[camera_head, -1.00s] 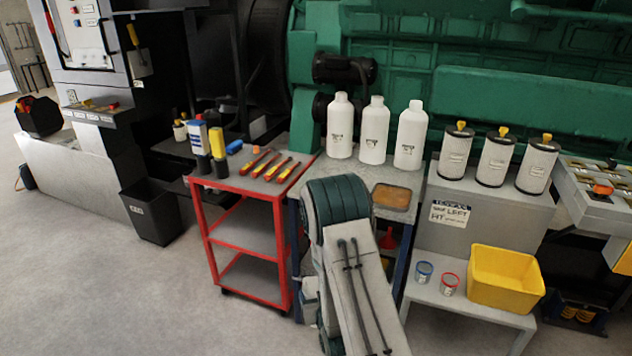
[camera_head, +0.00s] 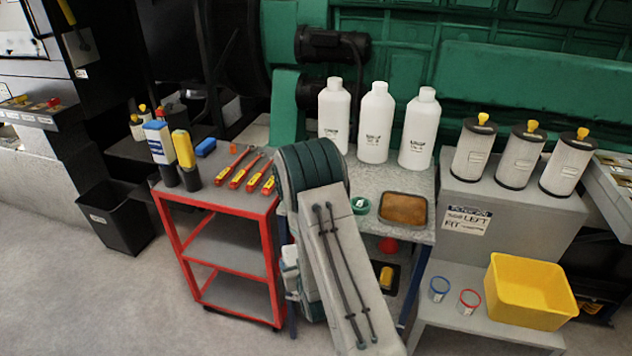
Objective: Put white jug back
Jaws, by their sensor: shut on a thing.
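Three white jugs stand upright in a row on the grey bench (camera_head: 372,230) in front of the green engine. They are the left jug (camera_head: 334,114), the middle jug (camera_head: 375,124) and the right jug (camera_head: 418,130), each with a white cap and small dark print. My arm rises in front of the bench and covers part of its left side and the foot of the left jug. My gripper is not visible; the arm hides that area, so I cannot see what it holds.
A brown tray (camera_head: 403,208) and a green ring (camera_head: 360,204) lie on the bench front. A red cart (camera_head: 222,200) with screwdrivers and bottles stands left. Right are filter canisters (camera_head: 473,149) on a grey box and a yellow bin (camera_head: 528,291) on a low bench.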

